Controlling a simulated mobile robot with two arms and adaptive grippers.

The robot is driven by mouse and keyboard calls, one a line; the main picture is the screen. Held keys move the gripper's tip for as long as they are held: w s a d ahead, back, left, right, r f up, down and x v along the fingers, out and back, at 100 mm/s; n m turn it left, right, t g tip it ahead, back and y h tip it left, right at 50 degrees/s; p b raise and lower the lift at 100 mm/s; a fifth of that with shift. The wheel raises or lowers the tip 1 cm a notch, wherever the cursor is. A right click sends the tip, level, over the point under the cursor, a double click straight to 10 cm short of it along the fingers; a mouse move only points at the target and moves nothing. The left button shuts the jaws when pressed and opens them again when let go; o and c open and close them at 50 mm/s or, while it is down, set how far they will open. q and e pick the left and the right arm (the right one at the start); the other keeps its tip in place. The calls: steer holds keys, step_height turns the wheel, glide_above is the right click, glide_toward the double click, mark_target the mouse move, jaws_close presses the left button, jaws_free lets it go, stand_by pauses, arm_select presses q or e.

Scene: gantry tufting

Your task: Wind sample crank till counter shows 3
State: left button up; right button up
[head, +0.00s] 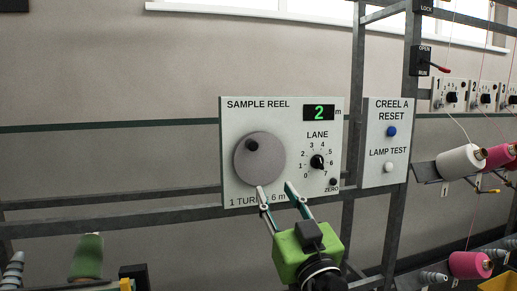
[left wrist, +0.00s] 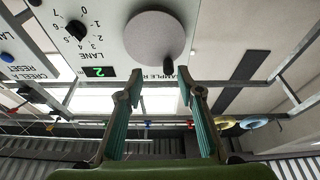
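The sample reel panel (head: 285,112) is pale and upright on the frame. Its counter (head: 319,112) shows a green 2; it also shows, upside down, in the left wrist view (left wrist: 95,72). The crank is a grey disc (head: 267,168) with a dark knob (head: 252,146) at its upper left. In the left wrist view the disc (left wrist: 150,35) and knob (left wrist: 169,62) lie beyond my fingertips. My left gripper (head: 275,188) is open and empty, its fingertips near the disc's lower edge in the head view, away from the knob. My right gripper is not in view.
A lane dial (head: 317,162) and a small zero button (head: 333,182) sit right of the crank. The creel panel (head: 376,178) with a blue button (head: 392,131) is farther right. Yarn cones (head: 461,161) stand on a rack at the right. Metal frame bars surround the panels.

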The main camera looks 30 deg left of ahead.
mark_target(254, 148)
arm_select(q)
steer(key=shift+n+g+y, duration=0.4)
steer(key=shift+n+y, duration=0.3)
steer(key=shift+n, duration=0.2)
steer(key=w+a+r+p, duration=0.1)
steer(key=a+r, duration=0.1)
steer(key=a, duration=0.1)
steer(key=w+a+r+p, duration=0.2)
steer(key=a+r, duration=0.1)
steer(key=w+a+r+p, duration=0.2)
steer(key=a+r, duration=0.1)
steer(key=shift+w+a, duration=0.2)
steer(key=shift+w, duration=0.05)
steer(key=shift+w+a+r+p, duration=0.1)
steer(key=shift+w+a+p, duration=0.25)
steer(key=shift+a+p, duration=0.05)
jaws_close()
